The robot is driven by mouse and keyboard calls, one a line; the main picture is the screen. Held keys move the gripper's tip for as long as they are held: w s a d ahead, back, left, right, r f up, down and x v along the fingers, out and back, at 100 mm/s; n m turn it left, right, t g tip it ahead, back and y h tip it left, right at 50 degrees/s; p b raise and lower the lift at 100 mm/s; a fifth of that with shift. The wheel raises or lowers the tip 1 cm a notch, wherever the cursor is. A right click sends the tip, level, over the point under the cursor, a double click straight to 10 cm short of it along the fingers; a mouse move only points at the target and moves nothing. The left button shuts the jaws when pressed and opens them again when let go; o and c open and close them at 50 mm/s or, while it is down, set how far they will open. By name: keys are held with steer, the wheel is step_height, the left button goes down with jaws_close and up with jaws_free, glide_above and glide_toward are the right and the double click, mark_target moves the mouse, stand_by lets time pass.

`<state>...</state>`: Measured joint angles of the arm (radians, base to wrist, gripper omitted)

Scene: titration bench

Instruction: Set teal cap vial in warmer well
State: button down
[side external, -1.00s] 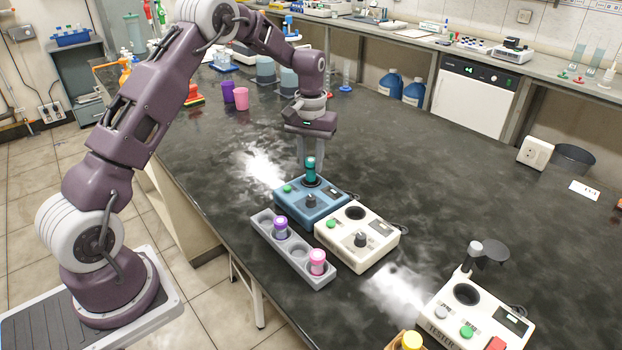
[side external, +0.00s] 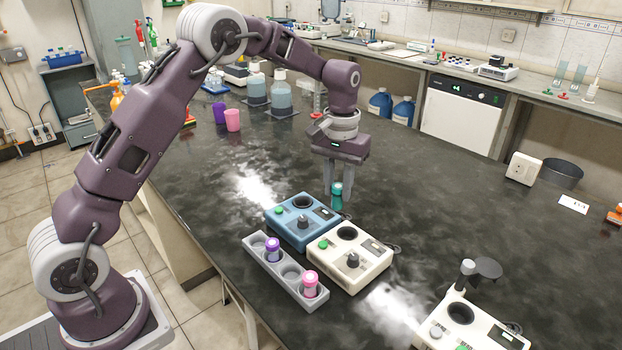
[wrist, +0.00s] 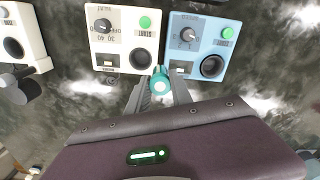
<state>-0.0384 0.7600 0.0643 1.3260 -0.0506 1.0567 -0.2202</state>
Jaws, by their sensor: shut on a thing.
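The teal cap vial (side external: 337,203) is upright between the fingers of my gripper (side external: 336,188), which is shut on it. It also shows in the wrist view (wrist: 160,84), near the gap between two boxes. A white box (side external: 372,262) has an empty dark well (side external: 347,232), a green START button and a dial marked with numbers such as 30 and 40 in the wrist view (wrist: 104,26). A blue box (side external: 318,222) beside it has an empty well (side external: 302,202), a dial and a START button. The vial is behind the boxes, outside both wells. Its height above the bench is unclear.
A grey rack (side external: 287,283) in front of the boxes holds a purple cap vial (side external: 272,252) and a pink cap vial (side external: 310,284). A white tester with a post (side external: 465,322) stands at the lower right. The bench behind and right of the boxes is mostly clear.

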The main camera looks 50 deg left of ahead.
steer(key=shift+m, duration=0.4)
steer(key=shift+s+d+f, duration=0.15)
steer(key=shift+d+f, duration=0.8)
steer(key=shift+d, duration=0.1)
steer(key=shift+s+d+f, duration=0.1)
steer(key=shift+d+f, duration=0.85)
steer(key=shift+d, duration=0.1)
steer(key=shift+f, duration=0.45)
steer(key=shift+f, duration=0.35)
steer(key=shift+f, duration=0.9)
steer(key=c, duration=0.7)
jaws_free()
steer(key=shift+o, duration=0.2)
